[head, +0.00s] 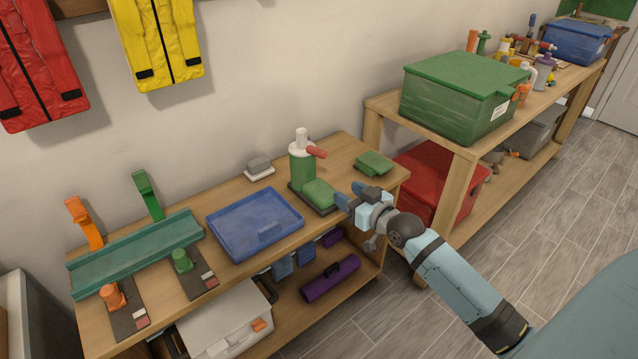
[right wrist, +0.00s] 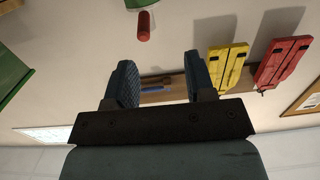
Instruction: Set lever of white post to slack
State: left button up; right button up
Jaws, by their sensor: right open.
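The white post (head: 302,140) stands upright at the back of the wooden bench, its white top above a green cylinder (head: 302,172). Its red lever (head: 316,152) sticks out to the right, tilted slightly downward. In the right wrist view the red lever (right wrist: 143,26) hangs from the top edge, beyond the fingertips. My right gripper (head: 350,194) is open and empty, in front of and to the right of the post, apart from the lever. Its two spread fingers also show in the right wrist view (right wrist: 160,65). My left gripper is not in view.
A green block (head: 319,193) sits at the post's foot, and another green piece (head: 374,163) lies to the right. A blue tray (head: 254,223) is to the left, with a teal trough (head: 137,252) beyond. A green bin (head: 462,95) stands on the neighbouring bench.

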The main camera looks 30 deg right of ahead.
aim_at(320, 154)
jog(key=shift+t, duration=0.4)
jog(key=w+b, duration=0.1)
jog(key=w, duration=0.4)
jog(key=w+d+r+b, duration=0.1)
jog(key=w, duration=0.4)
jog(key=w+d+b, duration=0.1)
jog(key=w, duration=0.5)
jog(key=shift+r, duration=0.25)
grip_shut()
